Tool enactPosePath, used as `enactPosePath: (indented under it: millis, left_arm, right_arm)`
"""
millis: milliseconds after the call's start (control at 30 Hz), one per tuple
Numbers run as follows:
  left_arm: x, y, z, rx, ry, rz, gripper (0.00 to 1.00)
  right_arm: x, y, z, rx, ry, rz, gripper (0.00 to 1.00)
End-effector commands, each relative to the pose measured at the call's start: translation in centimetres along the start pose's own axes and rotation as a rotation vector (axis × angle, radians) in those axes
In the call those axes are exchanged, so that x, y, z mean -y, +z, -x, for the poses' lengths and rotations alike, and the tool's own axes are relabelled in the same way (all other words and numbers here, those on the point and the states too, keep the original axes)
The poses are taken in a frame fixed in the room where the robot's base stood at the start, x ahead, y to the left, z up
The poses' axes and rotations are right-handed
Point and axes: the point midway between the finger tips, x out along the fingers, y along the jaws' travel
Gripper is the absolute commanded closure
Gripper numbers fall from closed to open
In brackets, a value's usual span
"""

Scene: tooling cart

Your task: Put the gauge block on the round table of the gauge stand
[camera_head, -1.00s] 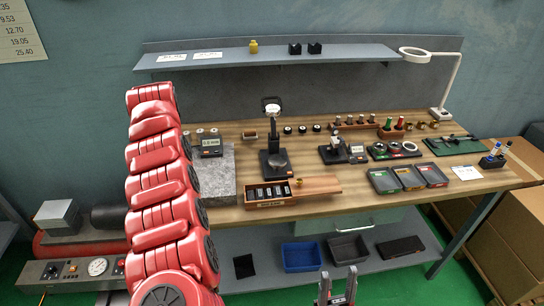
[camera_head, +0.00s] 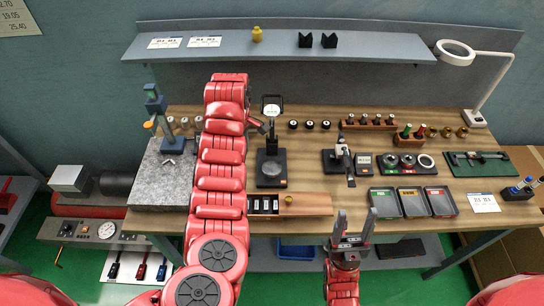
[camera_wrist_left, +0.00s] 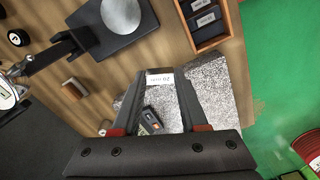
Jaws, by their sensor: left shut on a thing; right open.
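My left gripper (camera_wrist_left: 160,86) is shut on a gauge block (camera_wrist_left: 160,79), whose white label faces the left wrist camera. The gauge stand (camera_head: 271,168) has a dark base, a post and a dial at the top. Its pale round table (camera_wrist_left: 120,14) shows in the left wrist view, up and left of the held block and apart from it. In the head view my left arm hides most of the area left of the stand, and I cannot make out the held block there. My right gripper (camera_head: 352,228) is open and empty at the table's front edge.
A wooden box (camera_head: 305,204) with several blocks sits in front of the stand. A granite plate (camera_head: 160,180) lies to the left, with a blue stand (camera_head: 160,115) on it. Three trays (camera_head: 412,202) are at the right front. A shelf (camera_head: 290,44) runs above the back.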

Motion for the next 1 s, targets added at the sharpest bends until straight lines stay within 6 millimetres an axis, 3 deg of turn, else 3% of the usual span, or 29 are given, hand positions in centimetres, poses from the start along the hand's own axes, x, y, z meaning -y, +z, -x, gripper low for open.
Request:
enactPosePath:
  millis: [33, 200, 433, 600, 733, 1000]
  left_arm:
    - [0.8, 0.9, 0.1, -0.010, -0.008, 0.036, 1.00]
    - [3.3, 4.4, -0.9, -0.013, -0.006, 0.172, 1.00]
    - [7.6, 8.5, -2.5, -0.006, -0.007, 0.311, 1.00]
    - [9.6, 10.2, -3.2, -0.001, -0.005, 0.366, 1.00]
    - [9.3, 10.6, -3.4, 0.004, -0.002, 0.385, 1.00]
    - [6.3, 9.8, -4.0, 0.011, -0.002, 0.394, 1.00]
  right_arm:
    - [-0.1, -0.2, -1.4, 0.000, 0.000, 0.000, 0.43]
    - [-0.2, -0.6, -3.6, 0.000, 0.000, 0.000, 0.43]
    - [-0.3, -1.0, -5.8, 0.000, 0.000, 0.000, 0.43]
    - [-0.3, -1.1, -6.4, 0.000, 0.000, 0.000, 0.43]
    - [-0.3, -1.1, -6.5, 0.000, 0.000, 0.000, 0.43]
    - [-0.3, -1.1, -6.4, 0.000, 0.000, 0.000, 0.43]
